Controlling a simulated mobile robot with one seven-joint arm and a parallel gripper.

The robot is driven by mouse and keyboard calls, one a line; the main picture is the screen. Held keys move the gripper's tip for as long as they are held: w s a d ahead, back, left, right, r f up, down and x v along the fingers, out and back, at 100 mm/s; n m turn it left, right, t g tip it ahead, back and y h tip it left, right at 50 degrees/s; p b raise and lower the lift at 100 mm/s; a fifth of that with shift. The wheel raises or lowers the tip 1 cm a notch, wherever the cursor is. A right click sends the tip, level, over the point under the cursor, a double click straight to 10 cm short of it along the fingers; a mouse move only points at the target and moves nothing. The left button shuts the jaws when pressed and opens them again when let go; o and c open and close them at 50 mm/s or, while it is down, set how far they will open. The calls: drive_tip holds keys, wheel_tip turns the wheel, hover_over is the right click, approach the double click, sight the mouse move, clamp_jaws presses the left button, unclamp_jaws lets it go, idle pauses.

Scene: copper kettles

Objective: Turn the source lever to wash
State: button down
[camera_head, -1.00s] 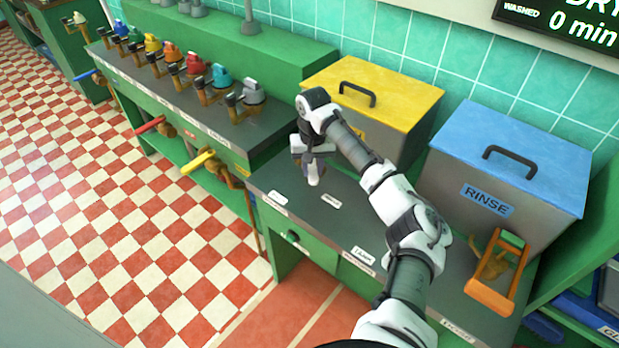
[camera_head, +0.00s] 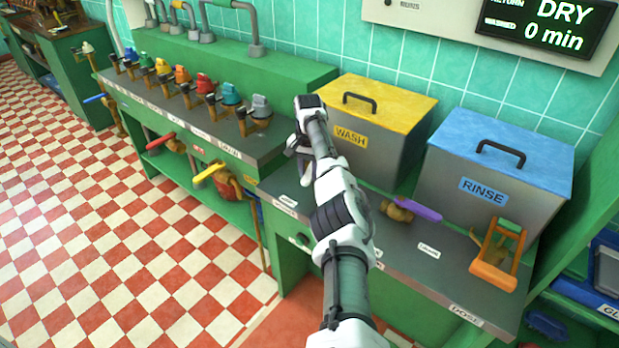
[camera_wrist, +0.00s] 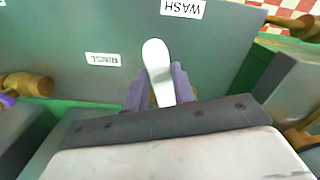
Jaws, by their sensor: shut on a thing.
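The source lever (camera_wrist: 155,58) is a white, round-ended handle on the grey bench top, seen in the wrist view. My gripper (camera_wrist: 160,88) has its two purple fingers around the lever and is shut on it. The lever's free end points between the WASH label (camera_wrist: 182,8) and the RINSE label (camera_wrist: 103,59). In the head view my gripper (camera_head: 299,148) is low at the bench, left of the wash tank, and the lever is hidden there.
The yellow-lidded WASH tank (camera_head: 375,100) and blue-lidded RINSE tank (camera_head: 500,150) stand behind the bench. A purple-handled valve (camera_head: 418,209) and an orange handle (camera_head: 497,262) are on the right. Colored taps (camera_head: 205,85) line the left counter. A yellow handle (camera_head: 210,172) juts out below it.

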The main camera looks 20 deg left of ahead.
drive_tip(key=shift+a+m+b, duration=0.35)
drive_tip(key=shift+a+m, duration=0.4)
drive_tip(key=shift+m, duration=0.25)
drive_tip(key=shift+w+a+r+m, duration=0.1)
drive_tip(key=shift+w+a+m, duration=0.1)
drive_tip(key=shift+a+m, duration=0.5)
drive_tip(key=shift+d+r, duration=0.1)
drive_tip(key=c, duration=1.2)
unclamp_jaws()
drive_tip(key=shift+o, duration=0.2)
wheel_tip(320, 180, up, 14)
drive_tip(key=p, duration=0.3)
drive_tip(key=shift+f, duration=0.2)
